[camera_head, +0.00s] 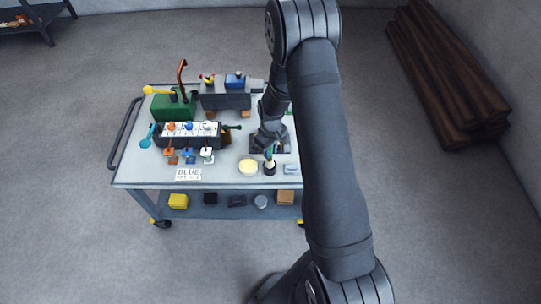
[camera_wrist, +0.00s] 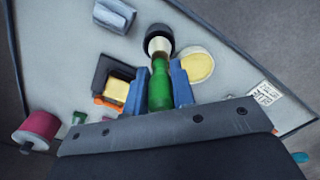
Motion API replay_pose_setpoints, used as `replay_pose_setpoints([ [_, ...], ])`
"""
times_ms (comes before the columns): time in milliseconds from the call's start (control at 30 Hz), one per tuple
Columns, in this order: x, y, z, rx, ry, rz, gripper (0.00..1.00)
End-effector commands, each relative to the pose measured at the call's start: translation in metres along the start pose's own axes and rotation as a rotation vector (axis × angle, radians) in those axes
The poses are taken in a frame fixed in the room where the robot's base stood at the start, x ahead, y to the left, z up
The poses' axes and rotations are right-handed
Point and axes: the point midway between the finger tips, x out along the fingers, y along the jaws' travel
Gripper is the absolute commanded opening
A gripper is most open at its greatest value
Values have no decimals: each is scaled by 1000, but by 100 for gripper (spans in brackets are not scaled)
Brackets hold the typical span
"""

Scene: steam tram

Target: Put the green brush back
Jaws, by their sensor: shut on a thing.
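The green brush (camera_wrist: 160,86) sits between the two blue fingers of my gripper (camera_wrist: 160,88) in the wrist view. My gripper is shut on its green body. The brush's pale end points at the black round cup (camera_wrist: 158,31) and overlaps its opening in the picture. In the head view, my gripper (camera_head: 271,149) is just above the black cup (camera_head: 269,170), near the cart's front edge. Pale and green bits of the brush show at the cup's mouth there. I cannot tell how deep the brush is in the cup.
A pale yellow round dish (camera_head: 248,166) stands left of the cup, and a light blue block (camera_head: 291,169) stands right of it. A dark tray (camera_head: 186,136) with coloured pieces, a green box (camera_head: 172,106) and a grey block (camera_head: 225,97) stand farther back on the cart.

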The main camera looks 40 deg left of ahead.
Motion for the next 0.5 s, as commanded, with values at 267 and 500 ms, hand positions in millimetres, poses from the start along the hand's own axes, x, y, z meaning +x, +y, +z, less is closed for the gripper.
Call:
replay_pose_setpoints([
  [267, 34, 1, 1, 0, -1, -1, 0],
  [500, 35, 1, 1, 0, 0, 0, 0],
])
